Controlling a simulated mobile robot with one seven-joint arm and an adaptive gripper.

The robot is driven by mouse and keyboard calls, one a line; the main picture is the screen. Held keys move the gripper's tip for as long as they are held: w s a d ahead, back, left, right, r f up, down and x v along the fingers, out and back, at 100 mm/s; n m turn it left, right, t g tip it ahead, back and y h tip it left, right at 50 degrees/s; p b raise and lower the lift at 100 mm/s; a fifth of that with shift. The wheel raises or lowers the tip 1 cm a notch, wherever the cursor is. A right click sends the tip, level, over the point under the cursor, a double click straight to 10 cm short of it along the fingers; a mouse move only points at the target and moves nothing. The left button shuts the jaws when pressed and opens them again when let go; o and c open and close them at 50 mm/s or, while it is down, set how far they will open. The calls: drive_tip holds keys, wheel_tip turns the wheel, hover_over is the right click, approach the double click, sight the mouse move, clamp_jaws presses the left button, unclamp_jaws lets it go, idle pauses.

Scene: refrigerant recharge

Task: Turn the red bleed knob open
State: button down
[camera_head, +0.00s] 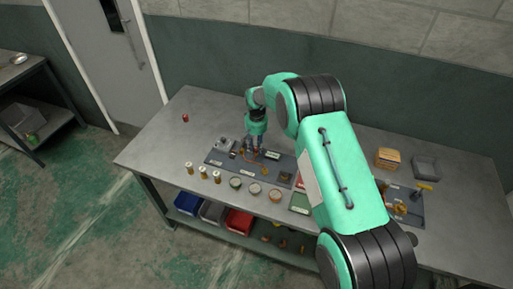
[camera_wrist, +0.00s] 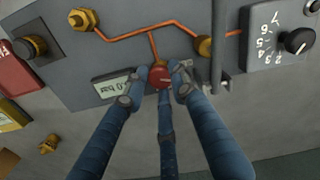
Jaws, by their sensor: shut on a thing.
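The red bleed knob (camera_wrist: 159,77) sits at the centre of the wrist view, on a brass fitting below a branch of the orange pipe (camera_wrist: 122,33). It is mounted on a dark grey panel (camera_wrist: 178,14). My gripper (camera_wrist: 157,88) has its blue fingers closed around the knob, with fingertips at its left and right sides and a third finger below it. In the head view, my gripper (camera_head: 256,146) points down at the panel (camera_head: 217,157) on the bench. The knob is hidden or too small to make out there.
A pressure display (camera_wrist: 112,87) is just left of the fingers. A numbered dial (camera_wrist: 297,42) is at the right, and a brass fitting (camera_wrist: 82,19) at upper left. On the bench (camera_head: 157,138) stand several small bottles and round tubs. The bench's left end is mostly clear.

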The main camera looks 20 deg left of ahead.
sight(257, 148)
drive_tip(key=shift+n, duration=1.4)
drive_tip(key=c, duration=1.4)
unclamp_jaws()
drive_tip(key=shift+r, duration=0.1)
wheel_tip(257, 148, up, 12)
